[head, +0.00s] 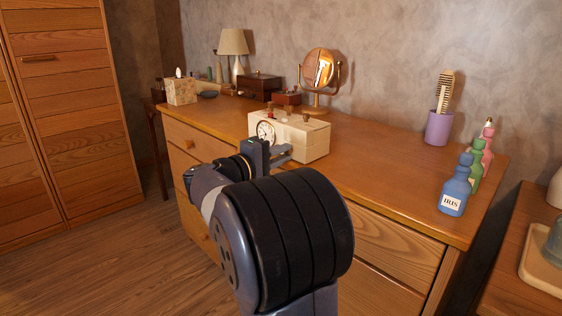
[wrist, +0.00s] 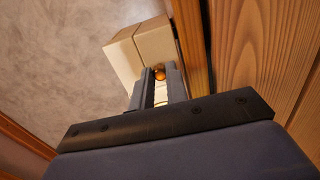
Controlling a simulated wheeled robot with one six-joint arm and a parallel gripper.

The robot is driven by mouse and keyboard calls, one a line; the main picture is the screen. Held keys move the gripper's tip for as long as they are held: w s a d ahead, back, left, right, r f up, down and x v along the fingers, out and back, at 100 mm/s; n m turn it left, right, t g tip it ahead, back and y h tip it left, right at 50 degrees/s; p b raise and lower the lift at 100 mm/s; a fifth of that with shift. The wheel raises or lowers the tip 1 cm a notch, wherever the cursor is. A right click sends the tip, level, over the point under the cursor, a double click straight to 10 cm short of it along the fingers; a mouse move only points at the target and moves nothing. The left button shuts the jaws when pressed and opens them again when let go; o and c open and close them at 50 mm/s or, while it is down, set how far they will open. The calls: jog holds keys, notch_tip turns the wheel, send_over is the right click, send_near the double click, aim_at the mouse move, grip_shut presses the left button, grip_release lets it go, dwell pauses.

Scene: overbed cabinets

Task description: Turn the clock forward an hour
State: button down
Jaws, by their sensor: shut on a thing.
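The clock (head: 303,142) is a cream box on the front part of the wooden dresser top. Its round white dial (head: 266,132) faces the front left, and small reddish-brown knobs stand on top. My gripper (head: 283,152) is at the clock's front, just right of and below the dial. In the wrist view, my gripper (wrist: 159,78) has its two grey fingers close together on a small amber knob (wrist: 159,72) at the clock's cream body (wrist: 152,44). My wrist hides part of the clock's lower front in the head view. The hands are too small to read.
The dresser top (head: 375,165) is clear right of the clock. A round mirror (head: 318,70), a wooden box (head: 259,86) and a lamp (head: 233,42) stand behind. A tissue box (head: 181,91) is at left. A purple cup (head: 438,128) and bottles (head: 455,187) stand at right.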

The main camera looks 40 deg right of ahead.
jog(key=shift+f, duration=0.1)
dwell(0.3)
jog(key=c, duration=1.4)
grip_release()
